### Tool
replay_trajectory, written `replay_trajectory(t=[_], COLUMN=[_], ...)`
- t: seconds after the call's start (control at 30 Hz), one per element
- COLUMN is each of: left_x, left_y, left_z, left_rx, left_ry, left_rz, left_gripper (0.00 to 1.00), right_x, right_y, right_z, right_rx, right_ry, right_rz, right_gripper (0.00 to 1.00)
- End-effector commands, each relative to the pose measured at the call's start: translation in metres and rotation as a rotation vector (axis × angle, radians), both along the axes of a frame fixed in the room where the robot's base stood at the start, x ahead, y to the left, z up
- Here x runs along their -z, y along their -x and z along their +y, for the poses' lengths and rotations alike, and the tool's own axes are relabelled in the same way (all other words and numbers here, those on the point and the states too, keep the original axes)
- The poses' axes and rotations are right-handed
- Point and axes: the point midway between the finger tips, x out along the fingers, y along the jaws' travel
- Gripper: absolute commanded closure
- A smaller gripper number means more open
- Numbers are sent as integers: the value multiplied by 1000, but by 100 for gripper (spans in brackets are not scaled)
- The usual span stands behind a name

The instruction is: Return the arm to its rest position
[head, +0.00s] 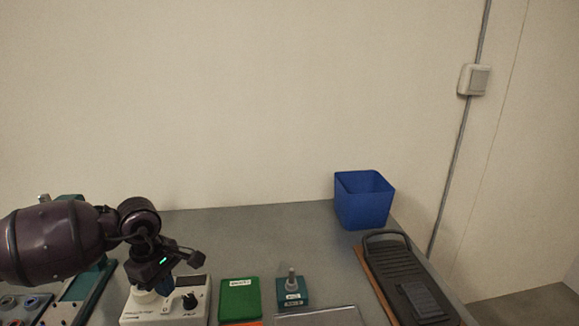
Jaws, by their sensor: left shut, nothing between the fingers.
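My left arm comes in from the left edge with a dark purple forearm. My left gripper (176,266) is dark with a small green light. It appears shut and empty, and it shows in front of a white device (165,312) with a black knob, hiding part of it. I cannot tell whether it touches the device. My right arm and right gripper are out of view.
A green box (240,299) and a teal block (292,293) with a metal post are right of the device. A blue bin (363,200) stands at the back right, behind a dark ridged tray (401,277). The grey table (265,238) is clear behind the green box.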

Motion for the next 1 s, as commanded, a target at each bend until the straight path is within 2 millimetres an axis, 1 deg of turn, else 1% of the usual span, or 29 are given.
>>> replay_trajectory(t=[0.03,0.07,0.13,0.23,0.27,0.3,0.37,0.4,0.5,0.6,0.67,0.73,0.8,0.87,0.97,1.0], left_x=[7,10,17,17,15,11,3,-5,-26,-48,-60,-73,-83,-88,-90,-88], left_y=[6,9,19,34,38,44,51,55,61,61,59,56,51,47,40,38], left_z=[-17,-28,-61,-111,-125,-143,-166,-180,-206,-219,-222,-220,-212,-202,-180,-170], left_rx=[-5,-14,-47,-125,-157,-198,-272,-326,-477,-653,-768,-911,-1063,-1202,-1448,-1551], left_ry=[65,115,261,505,579,678,824,920,1151,1370,1495,1633,1764,1867,2023,2080], left_rz=[9,11,26,59,72,93,127,152,225,309,363,429,497,557,662,703], left_gripper=[100,100,100,100,100,100,100,100,100,100,100,100,100,100,100,100], right_x=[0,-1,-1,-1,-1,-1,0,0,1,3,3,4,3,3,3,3], right_y=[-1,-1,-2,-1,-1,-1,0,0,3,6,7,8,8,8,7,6], right_z=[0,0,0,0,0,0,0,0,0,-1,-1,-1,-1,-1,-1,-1], right_rx=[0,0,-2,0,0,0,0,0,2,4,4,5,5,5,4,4], right_ry=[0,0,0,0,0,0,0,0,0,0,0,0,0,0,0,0], right_rz=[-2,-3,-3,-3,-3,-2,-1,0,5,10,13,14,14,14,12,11], right_gripper=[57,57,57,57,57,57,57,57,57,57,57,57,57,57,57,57])
